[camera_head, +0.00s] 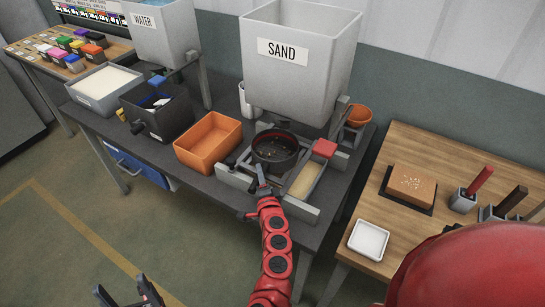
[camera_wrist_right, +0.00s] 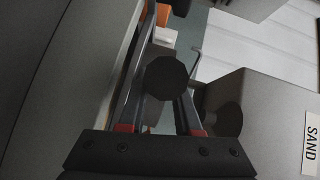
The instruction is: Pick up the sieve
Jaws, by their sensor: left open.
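The sieve (camera_head: 275,147) is a dark round pan on the grey rail frame below the SAND hopper. Its bottom holds some small light specks. My right gripper (camera_head: 262,184) is at the near side of the sieve, where its handle is mostly hidden. In the right wrist view, a dark many-sided knob (camera_wrist_right: 167,78), which looks like the handle's end, lies between the fingers of my right gripper (camera_wrist_right: 160,115). I cannot tell whether the fingers press on it. My left gripper (camera_head: 130,293) is open and empty over the floor at the lower left.
The SAND hopper (camera_head: 298,75) stands close behind the sieve. An orange tray (camera_head: 208,141) and a black bin (camera_head: 157,112) are to its left. A red block (camera_head: 325,148) is on the frame's right. A wooden table (camera_head: 424,149) stands at right.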

